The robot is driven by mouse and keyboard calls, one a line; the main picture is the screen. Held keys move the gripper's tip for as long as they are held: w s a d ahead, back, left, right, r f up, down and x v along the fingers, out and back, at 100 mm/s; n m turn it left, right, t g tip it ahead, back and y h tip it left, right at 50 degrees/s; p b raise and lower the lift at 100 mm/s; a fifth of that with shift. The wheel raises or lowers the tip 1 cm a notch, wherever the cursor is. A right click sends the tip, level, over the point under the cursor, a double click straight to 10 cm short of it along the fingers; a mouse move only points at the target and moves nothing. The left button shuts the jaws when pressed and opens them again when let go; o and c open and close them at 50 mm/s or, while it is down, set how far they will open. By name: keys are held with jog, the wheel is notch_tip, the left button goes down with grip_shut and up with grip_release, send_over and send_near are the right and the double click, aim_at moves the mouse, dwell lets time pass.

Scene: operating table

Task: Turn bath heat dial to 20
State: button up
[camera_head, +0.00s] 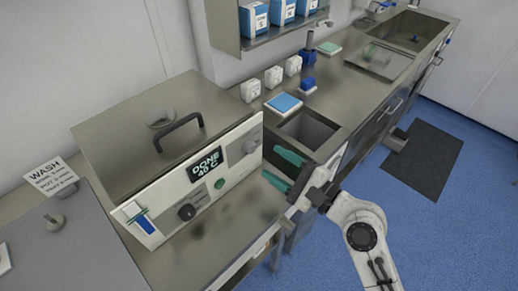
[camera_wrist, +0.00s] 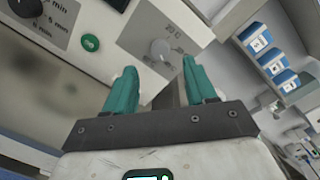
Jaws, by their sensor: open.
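The bath (camera_head: 165,150) is a steel-lidded box with a white front panel. Its display (camera_head: 205,163) reads "DONE 40 C". The heat dial is a pale grey round knob (camera_head: 250,146) at the panel's right end; it also shows in the wrist view (camera_wrist: 160,50), with small marks around it that are hard to read. My gripper (camera_head: 270,161) has green fingers, is open and empty, and is in front of the panel's right end. In the wrist view, the dial appears between and just beyond the fingertips (camera_wrist: 158,64); I see no contact.
A black timer dial (camera_head: 187,212) and a green button (camera_head: 219,184) are further left on the panel. A sink basin (camera_head: 308,130), blue pad (camera_head: 284,104) and white blocks (camera_head: 273,77) are right of the bath. A "WASH" sign (camera_head: 50,175) stands left.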

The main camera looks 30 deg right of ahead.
aim_at(253, 150)
jog(key=p+x, duration=0.1)
jog(key=x, duration=0.4)
jog(key=shift+w+a, duration=0.15)
jog(key=shift+w, duration=0.2)
grip_shut()
